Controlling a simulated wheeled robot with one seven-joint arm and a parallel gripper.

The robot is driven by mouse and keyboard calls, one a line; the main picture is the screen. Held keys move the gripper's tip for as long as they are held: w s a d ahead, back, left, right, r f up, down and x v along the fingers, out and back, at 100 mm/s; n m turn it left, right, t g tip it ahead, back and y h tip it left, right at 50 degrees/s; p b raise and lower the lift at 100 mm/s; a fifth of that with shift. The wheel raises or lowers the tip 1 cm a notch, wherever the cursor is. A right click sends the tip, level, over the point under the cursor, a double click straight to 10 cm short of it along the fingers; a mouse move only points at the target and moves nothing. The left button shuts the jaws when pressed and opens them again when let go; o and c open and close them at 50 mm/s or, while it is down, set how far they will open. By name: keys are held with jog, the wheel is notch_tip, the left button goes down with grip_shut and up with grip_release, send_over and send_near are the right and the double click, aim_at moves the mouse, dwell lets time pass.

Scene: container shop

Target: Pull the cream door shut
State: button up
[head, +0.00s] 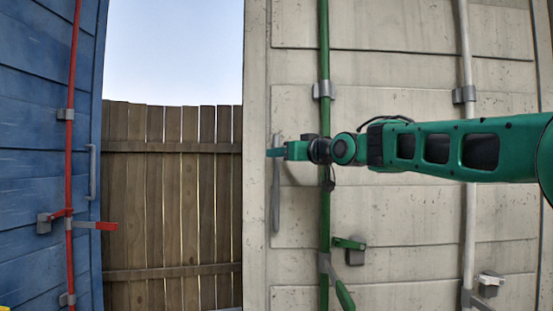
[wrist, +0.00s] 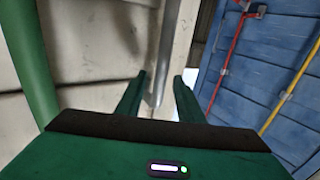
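The cream door (head: 400,235) fills the right of the head view, with a green rod (head: 324,60) and a white rod (head: 467,60) running down it. A grey upright handle (head: 276,205) sits near its left edge. My gripper (head: 274,152) is at the upper part of this handle, partly covering it. In the wrist view, my two green fingers stand apart (wrist: 160,78), and the grey handle (wrist: 157,90) shows in the gap between them. I cannot tell whether either finger touches it.
A blue door (head: 40,150) with a red rod (head: 72,150) stands at the left. A wooden fence (head: 170,200) shows through the gap between the doors. A green lever (head: 343,294) and grey brackets stick out from the cream door below my arm.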

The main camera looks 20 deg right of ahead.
jog(key=shift+x, duration=1.35)
